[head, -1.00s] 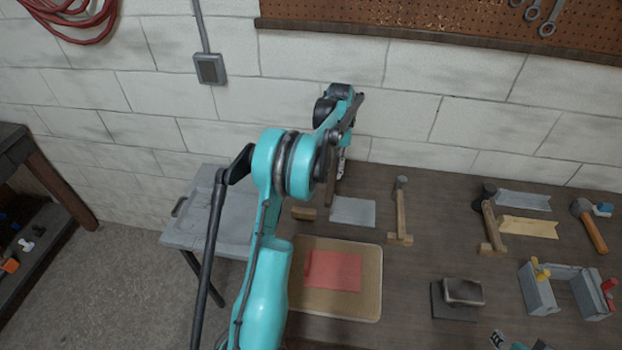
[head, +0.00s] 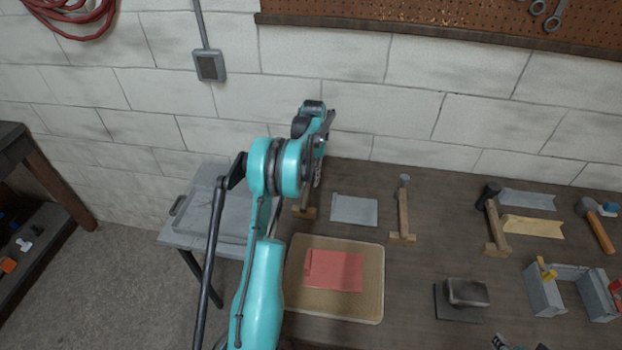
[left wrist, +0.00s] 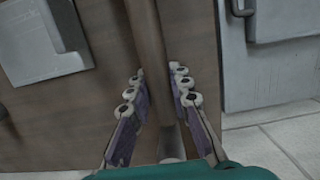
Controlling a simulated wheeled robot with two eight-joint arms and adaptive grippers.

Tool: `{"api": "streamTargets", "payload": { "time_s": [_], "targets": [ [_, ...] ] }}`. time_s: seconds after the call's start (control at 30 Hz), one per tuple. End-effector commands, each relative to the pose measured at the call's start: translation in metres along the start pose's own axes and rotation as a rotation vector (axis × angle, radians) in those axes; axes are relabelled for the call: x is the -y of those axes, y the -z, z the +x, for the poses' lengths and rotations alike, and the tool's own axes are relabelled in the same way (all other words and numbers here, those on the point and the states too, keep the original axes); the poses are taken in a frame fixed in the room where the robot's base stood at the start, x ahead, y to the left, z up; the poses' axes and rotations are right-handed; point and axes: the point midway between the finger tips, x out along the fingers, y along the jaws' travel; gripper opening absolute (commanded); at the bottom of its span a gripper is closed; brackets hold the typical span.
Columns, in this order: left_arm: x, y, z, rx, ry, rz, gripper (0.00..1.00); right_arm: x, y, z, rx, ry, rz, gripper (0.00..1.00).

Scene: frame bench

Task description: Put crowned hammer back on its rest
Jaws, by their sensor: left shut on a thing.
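The handle runs between the fingertips; a pale end (left wrist: 172,160) shows below. The arm hides most of this hammer in the head view, so I cannot see its crown.
A grey-headed hammer (head: 403,198) and a dark-headed one (head: 490,205) stand on rests to the right. A grey sheet (head: 354,209) lies beside the left rest. A grey metal table (head: 208,210) is at left.

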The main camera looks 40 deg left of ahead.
Motion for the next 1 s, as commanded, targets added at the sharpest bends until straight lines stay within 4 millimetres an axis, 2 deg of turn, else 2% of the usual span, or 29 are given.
{"api": "streamTargets", "payload": {
  "time_s": [0.17, 0.2, 0.27, 0.3, 0.67, 0.77, 1.0],
  "targets": [
    [0.000, 0.000, 0.002, 0.000, 0.000, 0.000, 0.00, 0.000, -0.001, 0.002, 0.000, 0.000, 0.000, 0.40],
    [0.000, 0.001, 0.003, 0.000, 0.000, 0.000, 0.22, 0.000, -0.002, 0.002, 0.000, 0.000, 0.000, 0.40],
    [0.000, 0.000, 0.002, 0.000, 0.000, 0.000, 0.38, 0.000, -0.001, 0.002, 0.000, 0.000, 0.000, 0.40],
    [0.000, 0.000, 0.002, 0.000, 0.000, 0.000, 0.40, 0.000, -0.001, 0.002, 0.000, 0.000, 0.000, 0.40],
    [0.000, -0.001, -0.004, 0.000, 0.000, 0.000, 0.40, 0.000, 0.001, -0.002, 0.000, 0.000, 0.000, 0.40],
    [0.000, 0.000, -0.018, 0.000, 0.000, 0.000, 0.40, 0.000, 0.003, -0.004, 0.000, 0.000, 0.000, 0.40],
    [0.000, -0.001, -0.071, 0.000, 0.000, 0.000, 0.40, 0.000, 0.009, -0.012, 0.000, 0.000, 0.000, 0.40]
  ]
}}
